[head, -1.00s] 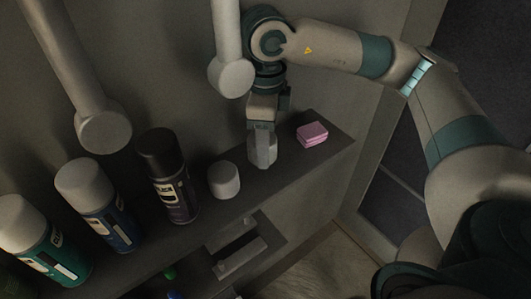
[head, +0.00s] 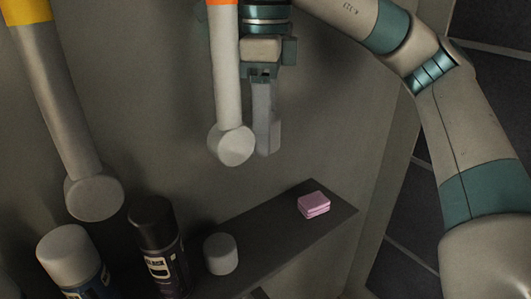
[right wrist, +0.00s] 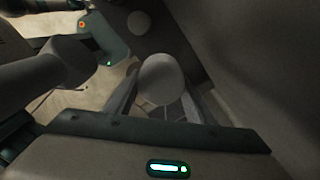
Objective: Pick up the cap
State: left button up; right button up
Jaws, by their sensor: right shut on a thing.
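My right gripper (head: 267,140) is raised above the shelf, partly hidden behind a hanging pale rod. In the right wrist view, a pale round cap (right wrist: 161,79) sits between the two fingers of my right gripper (right wrist: 158,105). The gripper is shut on it. In the head view the held cap is not clearly visible. A similar short white cylinder (head: 220,254) stands upright on the shelf, below and left of the gripper. My left gripper is not in view.
The dark shelf (head: 272,232) bears a pink sponge-like block (head: 313,204) near its right end. A black spray can (head: 158,245) and a white-topped can (head: 68,255) stand at left. Two rods hang nearby, one with a knob (head: 232,146), the other further left (head: 94,193).

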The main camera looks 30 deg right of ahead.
notch_tip(320, 180, up, 4)
jog(key=shift+f, duration=0.25)
jog(key=shift+r, duration=0.65)
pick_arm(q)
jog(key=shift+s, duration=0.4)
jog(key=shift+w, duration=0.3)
